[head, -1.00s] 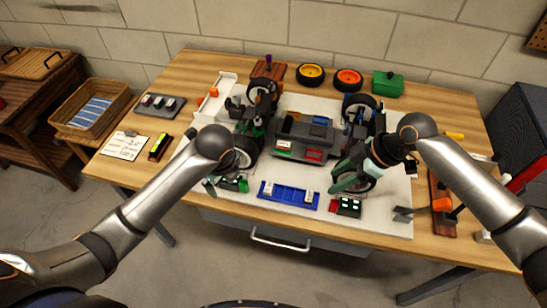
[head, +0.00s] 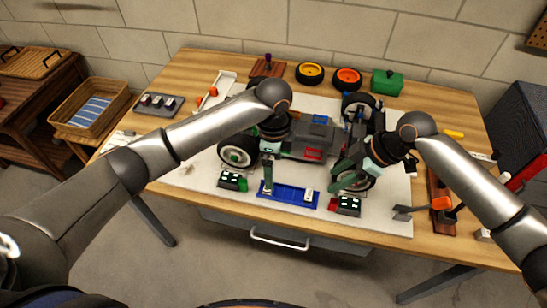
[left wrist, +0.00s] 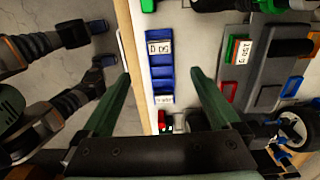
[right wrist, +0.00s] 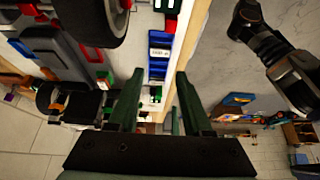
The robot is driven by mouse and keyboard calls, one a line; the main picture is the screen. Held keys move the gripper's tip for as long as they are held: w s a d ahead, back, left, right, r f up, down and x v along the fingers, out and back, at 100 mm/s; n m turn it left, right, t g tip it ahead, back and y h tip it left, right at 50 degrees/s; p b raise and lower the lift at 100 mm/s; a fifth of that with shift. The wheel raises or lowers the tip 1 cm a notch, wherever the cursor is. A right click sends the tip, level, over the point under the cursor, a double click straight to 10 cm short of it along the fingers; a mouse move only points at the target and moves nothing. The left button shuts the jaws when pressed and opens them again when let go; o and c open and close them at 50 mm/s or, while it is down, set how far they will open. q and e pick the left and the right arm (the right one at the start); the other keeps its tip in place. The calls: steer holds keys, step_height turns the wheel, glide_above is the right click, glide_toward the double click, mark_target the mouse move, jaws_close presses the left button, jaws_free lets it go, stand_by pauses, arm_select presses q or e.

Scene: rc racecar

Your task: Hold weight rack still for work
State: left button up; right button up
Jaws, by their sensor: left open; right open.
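The weight rack is a blue tray (head: 286,203) lying on the white mat in front of the car, with a white block (head: 309,195) at its right end. In the left wrist view the rack (left wrist: 161,73) shows between the finger lines, with two white labelled blocks. My left gripper (head: 267,178) is open, pointing down over the rack's left part, which it partly hides. I cannot tell whether it touches. My right gripper (head: 345,178) is open and empty beside the car's right front wheel, right of the rack; the rack also shows in the right wrist view (right wrist: 159,55).
The racecar (head: 308,140) stands behind the rack. Small dark boxes with pale blocks stand left (head: 232,180) and right (head: 346,205) of the rack. A wooden tool holder (head: 441,205) is at the right. The table's front edge is close to the rack.

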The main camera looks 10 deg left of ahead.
mark_target(273, 189)
arm_select(q)
step_height(273, 189, down, 10)
steer(key=shift+r, duration=0.1)
stand_by(0.4)
steer(key=c, duration=1.4)
steer(key=shift+c, duration=0.2)
